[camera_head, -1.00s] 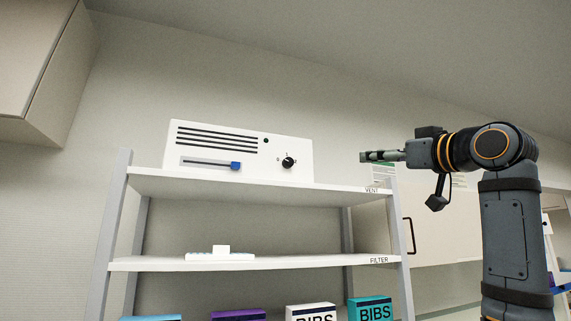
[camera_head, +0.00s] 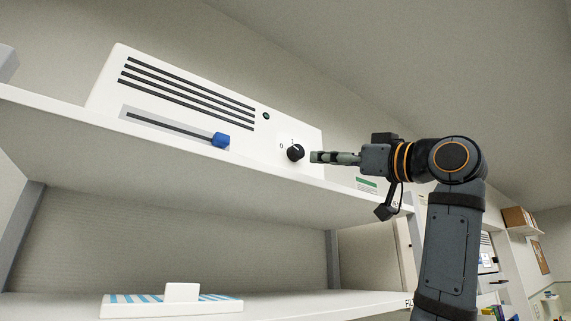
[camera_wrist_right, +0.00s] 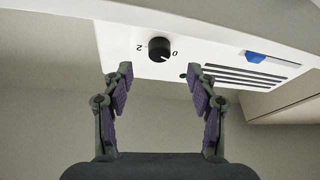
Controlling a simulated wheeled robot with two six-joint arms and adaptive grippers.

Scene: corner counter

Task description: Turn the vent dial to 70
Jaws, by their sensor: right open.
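The vent unit (camera_head: 180,100) is a white box with dark slots on the top shelf. Its black round dial (camera_head: 295,152) is at the right of its front, with small marks around it; the right wrist view shows the dial (camera_wrist_right: 159,49) with marks 0 and 2. A white line on the dial points near the 0 side in that view. My right gripper (camera_head: 316,157) is just right of the dial in the head view. In the wrist view its fingers (camera_wrist_right: 159,72) are spread and empty, with the dial ahead between them, apparently untouched. My left gripper is not in view.
A blue slider (camera_head: 221,139) sits in a slot left of the dial. The top shelf's front edge (camera_head: 180,150) runs below the unit. A white block on a striped pad (camera_head: 172,303) lies on the lower shelf. A shelf upright (camera_head: 333,258) stands behind.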

